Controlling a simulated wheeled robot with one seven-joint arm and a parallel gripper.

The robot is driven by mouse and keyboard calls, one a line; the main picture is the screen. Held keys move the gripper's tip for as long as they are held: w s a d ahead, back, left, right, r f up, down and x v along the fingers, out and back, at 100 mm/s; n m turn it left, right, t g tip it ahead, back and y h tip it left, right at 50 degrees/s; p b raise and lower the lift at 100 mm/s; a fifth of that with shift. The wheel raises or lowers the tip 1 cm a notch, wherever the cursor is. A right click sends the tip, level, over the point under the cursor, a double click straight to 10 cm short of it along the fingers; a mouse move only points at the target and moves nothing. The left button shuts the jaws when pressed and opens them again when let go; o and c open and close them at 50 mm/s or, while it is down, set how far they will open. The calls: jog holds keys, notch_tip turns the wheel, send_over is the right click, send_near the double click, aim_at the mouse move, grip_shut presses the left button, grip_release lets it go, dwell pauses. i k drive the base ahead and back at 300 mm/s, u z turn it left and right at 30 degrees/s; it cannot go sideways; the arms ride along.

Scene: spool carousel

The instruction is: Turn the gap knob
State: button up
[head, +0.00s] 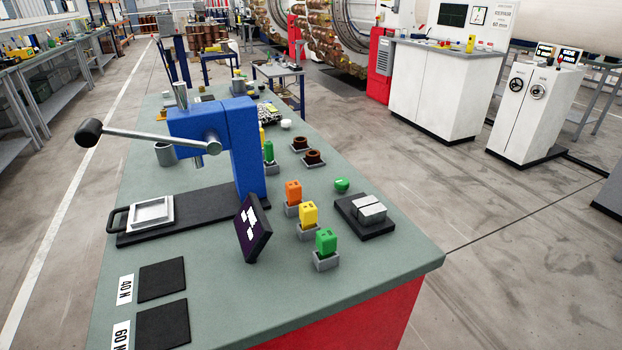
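A white console (535,120) stands on the floor at the right, across an aisle from the workbench. Its front bears two round dial-like knobs, a left one (516,85) and a right one (537,91). I cannot tell which of them, if either, is the gap knob, as any labels are too small to read. Two small lit displays, a left one (544,50) and a right one (568,55), sit on its top. My gripper is not in view.
A green-topped workbench (400,255) with a blue lever press (245,140) fills the foreground. A larger white cabinet (432,90) stands left of the console. Open concrete floor (480,215) lies between bench and console. A dark cable or strip runs along the floor right of the console.

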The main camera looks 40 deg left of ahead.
aim_at(341, 184)
jog(key=u, duration=0.1)
jog(key=i, duration=5.25)
jog(key=u, duration=4.35)
